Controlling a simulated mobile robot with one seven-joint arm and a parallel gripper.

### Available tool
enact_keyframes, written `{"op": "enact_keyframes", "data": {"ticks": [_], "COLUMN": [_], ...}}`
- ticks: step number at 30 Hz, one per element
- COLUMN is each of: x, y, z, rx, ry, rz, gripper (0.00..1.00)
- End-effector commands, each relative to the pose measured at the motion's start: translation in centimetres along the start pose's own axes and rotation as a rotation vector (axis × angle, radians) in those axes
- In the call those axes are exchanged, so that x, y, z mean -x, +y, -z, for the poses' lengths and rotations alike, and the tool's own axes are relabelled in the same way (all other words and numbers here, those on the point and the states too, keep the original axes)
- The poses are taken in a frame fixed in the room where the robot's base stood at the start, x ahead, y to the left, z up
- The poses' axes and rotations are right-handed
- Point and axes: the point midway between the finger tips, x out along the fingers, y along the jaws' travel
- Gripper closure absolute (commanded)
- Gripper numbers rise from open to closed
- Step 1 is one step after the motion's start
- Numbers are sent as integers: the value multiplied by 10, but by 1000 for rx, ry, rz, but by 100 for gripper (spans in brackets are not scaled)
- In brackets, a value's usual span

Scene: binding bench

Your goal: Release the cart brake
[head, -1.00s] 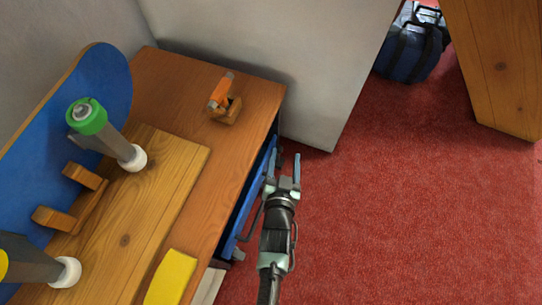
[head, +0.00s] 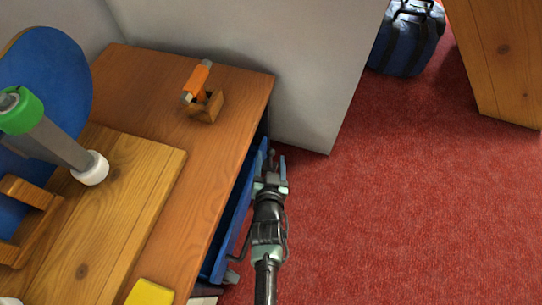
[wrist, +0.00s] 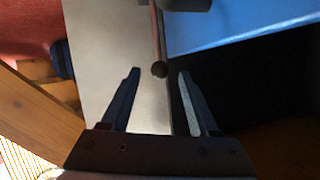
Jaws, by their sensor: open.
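No part is labelled as the cart brake, and I cannot tell for sure which one it is. A thin dark rod with a round end (wrist: 157,40) lies between my gripper's fingertips in the wrist view, with gaps on both sides. My gripper (head: 277,158) is open and empty beside the blue drawer-like part (head: 236,212) at the bench's right side. The blue part also shows in the wrist view (wrist: 235,28). The rod is not clear in the head view, partly hidden by my gripper.
A grey wall panel (head: 300,90) stands behind. Red carpet (head: 400,200) is clear at right. A blue bag (head: 408,42) lies far back.

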Motion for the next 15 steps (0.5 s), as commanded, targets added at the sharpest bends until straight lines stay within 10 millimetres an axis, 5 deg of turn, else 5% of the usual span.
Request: {"op": "enact_keyframes", "data": {"ticks": [6, 15], "x": [-26, -40], "y": [1, 0], "z": [-4, 0], "rx": [2, 0], "ry": [3, 1], "rz": [1, -1], "gripper": [39, 39]}}
